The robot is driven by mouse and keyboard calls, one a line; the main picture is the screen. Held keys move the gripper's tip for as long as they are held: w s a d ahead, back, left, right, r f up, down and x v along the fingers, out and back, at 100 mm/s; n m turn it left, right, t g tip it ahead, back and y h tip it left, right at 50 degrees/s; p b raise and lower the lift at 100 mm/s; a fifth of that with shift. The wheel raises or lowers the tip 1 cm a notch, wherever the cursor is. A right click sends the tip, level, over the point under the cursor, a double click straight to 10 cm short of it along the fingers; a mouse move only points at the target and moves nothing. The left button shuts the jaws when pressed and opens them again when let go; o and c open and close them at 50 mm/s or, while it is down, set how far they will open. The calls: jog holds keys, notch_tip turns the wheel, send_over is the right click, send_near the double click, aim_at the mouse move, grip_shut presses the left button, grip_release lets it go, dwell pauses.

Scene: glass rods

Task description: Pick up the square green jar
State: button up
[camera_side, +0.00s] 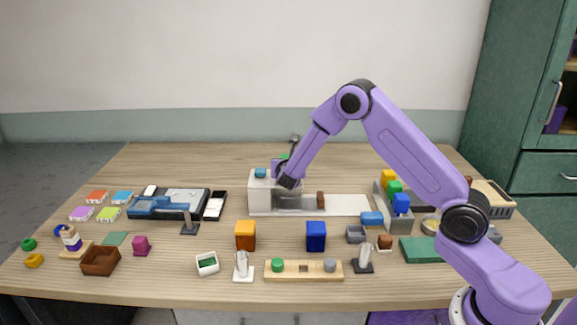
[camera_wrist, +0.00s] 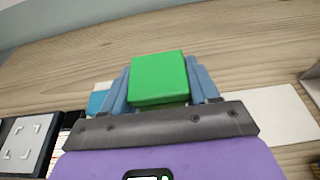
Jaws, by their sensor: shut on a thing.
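The square green jar (camera_wrist: 158,78) fills the space between the two blue fingers of my gripper (camera_wrist: 161,88) in the wrist view. My gripper is shut on it, with a finger against its left and right sides. In the side view only a small bit of green (camera_side: 284,156) shows beside my gripper (camera_side: 283,163), behind the white block. The jar's lower part is hidden by my gripper, so I cannot tell whether it touches anything below.
The white block (camera_side: 260,192) with a blue piece (camera_side: 260,173) on top stands close to my gripper. A white board (camera_side: 345,205) runs right from it. A grey stepped stand (camera_side: 381,203) with coloured blocks is further right. The table behind is mostly clear.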

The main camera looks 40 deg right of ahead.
jog(key=shift+r, duration=0.35)
notch_tip(320, 180, up, 2)
jog(key=shift+r, duration=0.1)
jog(key=s+a+r, duration=0.2)
jog(key=s+r, duration=0.8)
jog(key=s, duration=0.4)
jog(key=s+a+f+n+t+y, duration=0.3)
jog(key=s+a+f+n+y, duration=0.15)
jog(key=s+a+f, duration=0.7)
jog(key=w+f, duration=0.3)
jog(key=w, duration=0.1)
jog(key=w+a+f, duration=0.1)
jog(key=w+f, duration=0.1)
jog(key=w, duration=0.2)
jog(key=w+f, duration=0.3)
jog(key=w, duration=0.2)
jog(key=shift+w+a+f, duration=0.1)
jog(key=shift+a+f, duration=0.05)
jog(key=shift+f, duration=0.15)
jog(key=shift+w+f, duration=0.15)
jog(key=shift+f, duration=1.55)
